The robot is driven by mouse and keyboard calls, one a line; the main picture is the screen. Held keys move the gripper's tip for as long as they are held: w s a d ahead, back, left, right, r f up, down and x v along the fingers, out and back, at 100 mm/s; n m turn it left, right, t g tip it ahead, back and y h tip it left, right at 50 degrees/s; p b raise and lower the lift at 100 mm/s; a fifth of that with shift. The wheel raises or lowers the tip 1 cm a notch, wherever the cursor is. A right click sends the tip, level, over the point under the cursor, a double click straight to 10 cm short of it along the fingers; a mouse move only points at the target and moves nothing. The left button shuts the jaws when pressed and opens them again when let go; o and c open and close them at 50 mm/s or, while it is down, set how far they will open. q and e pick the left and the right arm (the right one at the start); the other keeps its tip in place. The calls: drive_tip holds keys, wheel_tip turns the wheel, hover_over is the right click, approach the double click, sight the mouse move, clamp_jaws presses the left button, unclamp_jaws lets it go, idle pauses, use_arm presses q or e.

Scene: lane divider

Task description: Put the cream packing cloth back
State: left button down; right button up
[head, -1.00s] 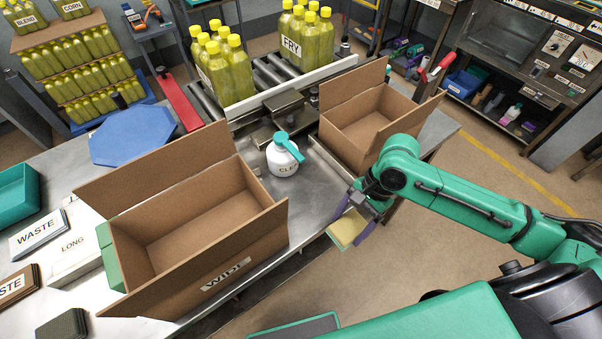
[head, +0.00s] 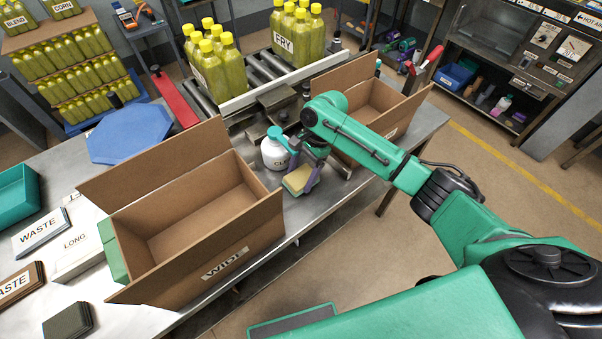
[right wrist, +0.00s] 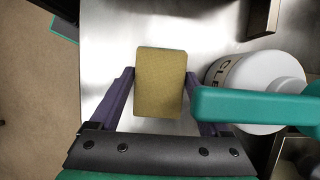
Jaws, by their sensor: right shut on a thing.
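The cream packing cloth (head: 297,181) is a small yellowish-cream folded block. My right gripper (head: 303,177) is shut on it, over the table's front edge strip, just right of the wide box. In the right wrist view the cloth (right wrist: 160,82) sits between the two purple fingers of the gripper (right wrist: 159,78), with bare steel behind it. I cannot tell whether it touches the table. A white spray bottle (head: 275,155) with a teal head stands right behind it; the bottle (right wrist: 254,85) is close to the right finger in the wrist view. My left gripper is not in view.
The open WIDE carton (head: 235,225) stands left of the gripper. Another open carton (head: 368,90) is behind my right arm. A blue octagonal pad (head: 130,133), WASTE stack (head: 40,235) and rollers with FRY bottles (head: 296,38) lie around. Bare steel shows beside the bottle.

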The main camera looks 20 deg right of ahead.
drive_tip(key=o, duration=1)
drive_tip(key=b+v, duration=0.1)
drive_tip(key=v, duration=1.1)
